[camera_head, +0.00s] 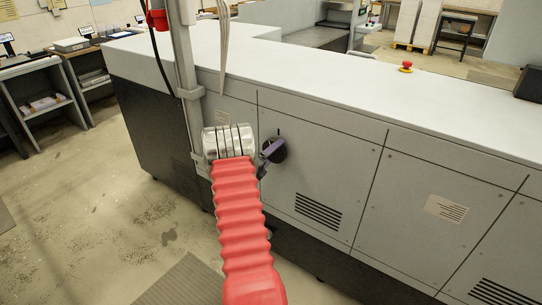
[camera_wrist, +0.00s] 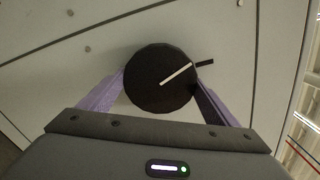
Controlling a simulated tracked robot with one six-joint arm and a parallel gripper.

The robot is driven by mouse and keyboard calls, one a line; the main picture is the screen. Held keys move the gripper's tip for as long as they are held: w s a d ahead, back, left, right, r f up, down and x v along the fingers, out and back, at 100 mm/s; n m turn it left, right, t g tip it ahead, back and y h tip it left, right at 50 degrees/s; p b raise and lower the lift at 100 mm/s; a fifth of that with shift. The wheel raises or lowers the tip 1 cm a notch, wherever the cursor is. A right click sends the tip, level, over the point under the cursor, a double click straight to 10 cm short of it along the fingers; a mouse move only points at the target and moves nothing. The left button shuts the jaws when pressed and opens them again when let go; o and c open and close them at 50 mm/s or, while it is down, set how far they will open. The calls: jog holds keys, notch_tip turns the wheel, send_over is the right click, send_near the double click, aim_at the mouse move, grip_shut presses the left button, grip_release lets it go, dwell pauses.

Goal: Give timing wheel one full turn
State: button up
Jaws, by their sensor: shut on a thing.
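The timing wheel is a round black knob (camera_wrist: 158,80) with a white pointer line, mounted on the grey machine's side panel. In the wrist view the white line points to the upper right, close to a short dark mark on the panel. My gripper (camera_wrist: 160,88) has its two purple fingers on the left and right sides of the knob, shut on it. In the head view the knob (camera_head: 274,149) shows just right of my arm's silver wrist, with a purple finger against it. The other finger is hidden there.
The grey machine (camera_head: 320,85) has a long white top with a red emergency button (camera_head: 406,66). Vent slots (camera_head: 318,210) lie below the knob. A vertical grey post (camera_head: 183,80) with cables stands left of the knob. The floor at left is open.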

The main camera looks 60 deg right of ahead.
jog(key=shift+w+a+f+m, duration=0.1)
jog(key=shift+f+m, duration=0.05)
jog(key=shift+m, duration=0.85)
jog(key=shift+w+f+m, duration=0.1)
jog(key=shift+f+m, duration=0.05)
jog(key=shift+m, duration=0.85)
jog(key=o, duration=0.8)
jog(key=shift+c, duration=0.2)
jog(key=shift+o, duration=1.2)
jog(key=shift+s+r, duration=0.1)
jog(key=w+a, duration=0.2)
jog(key=a, duration=1.1)
jog(key=shift+a, duration=0.25)
jog(key=shift+w, duration=0.1)
